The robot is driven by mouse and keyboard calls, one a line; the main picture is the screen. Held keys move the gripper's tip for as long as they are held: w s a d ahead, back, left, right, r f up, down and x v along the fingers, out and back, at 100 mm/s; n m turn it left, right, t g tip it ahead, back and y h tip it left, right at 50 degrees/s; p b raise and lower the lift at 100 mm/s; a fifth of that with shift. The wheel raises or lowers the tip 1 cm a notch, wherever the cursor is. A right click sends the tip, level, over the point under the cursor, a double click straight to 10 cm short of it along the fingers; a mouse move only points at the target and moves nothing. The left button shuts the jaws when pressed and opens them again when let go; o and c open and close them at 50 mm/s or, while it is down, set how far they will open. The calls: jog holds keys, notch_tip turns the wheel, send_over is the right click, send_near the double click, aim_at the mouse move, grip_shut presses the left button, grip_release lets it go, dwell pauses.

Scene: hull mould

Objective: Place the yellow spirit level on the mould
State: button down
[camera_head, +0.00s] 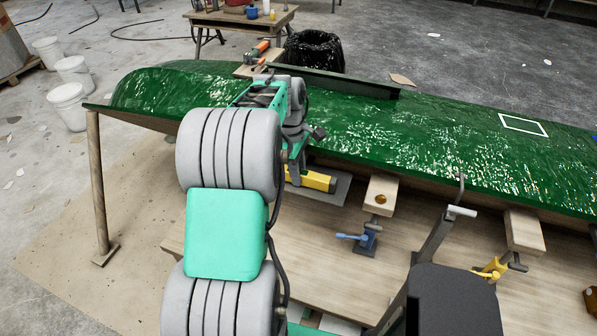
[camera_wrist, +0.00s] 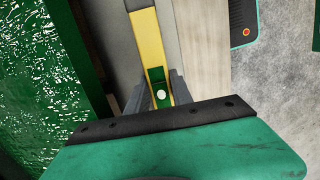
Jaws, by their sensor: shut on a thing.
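The yellow spirit level (camera_head: 318,181) lies over a grey strip (camera_head: 336,192) on the wooden bench, just in front of the green mould's near edge. My gripper (camera_head: 293,172) is over its left part, largely hidden by my arm in the head view. In the wrist view the level (camera_wrist: 148,40) runs between my gripper's fingers (camera_wrist: 157,92), which are shut on it. Whether it still touches the strip I cannot tell. The glossy green mould (camera_head: 430,135) stretches behind, and it also shows at the left of the wrist view (camera_wrist: 45,85). A white rectangle outline (camera_head: 523,124) marks its right part.
Wooden blocks (camera_head: 381,194) with clamps stand along the mould's near edge. A dark bar (camera_head: 340,82) lies along the mould's far edge. A black bin (camera_head: 314,50) and a small table (camera_head: 240,20) are behind. The mould's right part is clear.

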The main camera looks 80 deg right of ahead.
jog(key=shift+f, duration=0.15)
jog(key=c, duration=1.1)
grip_release()
notch_tip(320, 180, up, 12)
jog(key=w+p, duration=0.1)
jog(key=p, duration=0.1)
jog(key=w+a+r+t+h, duration=0.1)
jog(key=w+a, duration=0.5)
jog(key=w, duration=0.3)
jog(key=w+a+r+h, duration=0.1)
jog(key=w+a+r, duration=0.1)
jog(key=w+a, duration=0.45)
jog(key=w+a+f+t, duration=0.1)
jog(key=w+a, duration=0.2)
jog(key=a, duration=0.5)
jog(key=w+a+n+t, duration=0.1)
jog(key=w+a, duration=0.3)
jog(key=a, duration=0.4)
jog(key=w+a+f+t, duration=0.1)
jog(key=w+a+t, duration=0.15)
jog(key=a, duration=0.55)
jog(key=shift+y, duration=0.9)
jog(key=a, duration=0.3)
jog(key=a+f, duration=0.1)
jog(key=a, duration=0.3)
jog(key=s+a+f, duration=0.1)
jog(key=a, duration=0.2)
jog(key=shift+a, duration=0.35)
